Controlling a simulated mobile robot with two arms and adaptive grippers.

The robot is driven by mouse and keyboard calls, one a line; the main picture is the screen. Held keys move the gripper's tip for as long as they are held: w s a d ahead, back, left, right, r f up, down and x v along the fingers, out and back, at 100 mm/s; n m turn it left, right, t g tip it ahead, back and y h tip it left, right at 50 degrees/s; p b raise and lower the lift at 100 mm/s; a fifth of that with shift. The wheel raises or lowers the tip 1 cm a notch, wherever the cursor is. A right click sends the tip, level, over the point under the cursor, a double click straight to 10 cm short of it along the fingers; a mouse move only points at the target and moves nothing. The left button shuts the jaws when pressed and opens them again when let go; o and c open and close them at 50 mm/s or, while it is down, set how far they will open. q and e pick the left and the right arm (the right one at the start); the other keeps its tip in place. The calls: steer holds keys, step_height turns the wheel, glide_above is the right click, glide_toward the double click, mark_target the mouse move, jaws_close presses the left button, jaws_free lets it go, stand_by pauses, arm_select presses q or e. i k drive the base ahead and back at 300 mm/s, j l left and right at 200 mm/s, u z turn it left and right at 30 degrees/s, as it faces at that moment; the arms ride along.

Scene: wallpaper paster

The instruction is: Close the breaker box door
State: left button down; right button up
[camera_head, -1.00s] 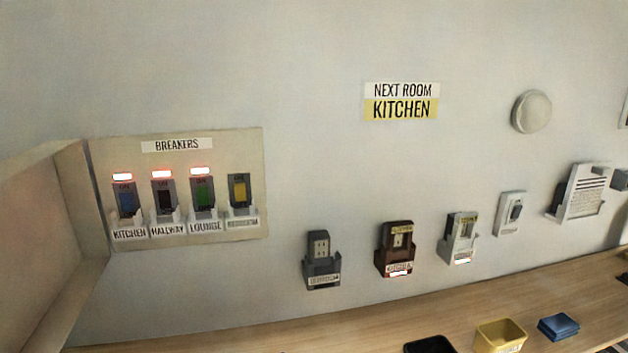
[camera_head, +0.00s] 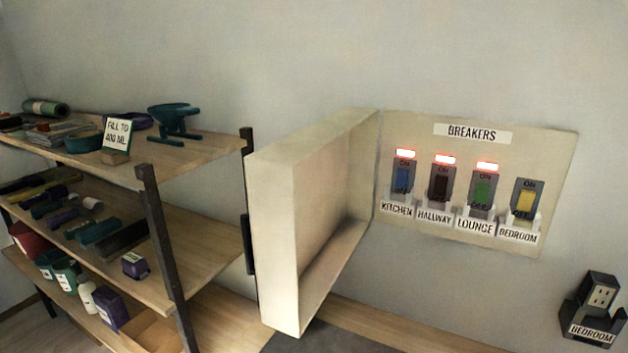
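The breaker box door (camera_head: 272,240) stands open, swung out from the wall on the left side of the breaker panel (camera_head: 556,165). It is a deep cream cover, and its hollow inner side faces right. A dark handle (camera_head: 248,244) shows at its left, outer side. The panel has kitchen, hallway, lounge and bedroom breakers. Red lights glow above the kitchen, hallway and lounge breakers, and none shows above the bedroom breaker (camera_head: 525,199). Neither gripper is in view.
A wooden shelf unit (camera_head: 195,152) with dark posts and several items stands left of the door, close behind its outer side. A bedroom outlet (camera_head: 592,308) is on the wall at lower right. A wooden counter edge (camera_head: 400,335) runs below the panel.

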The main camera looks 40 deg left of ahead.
mark_target(310, 190)
steer(key=j, duration=1.1)
steer(key=i+j, duration=0.15)
steer(key=j, duration=0.95)
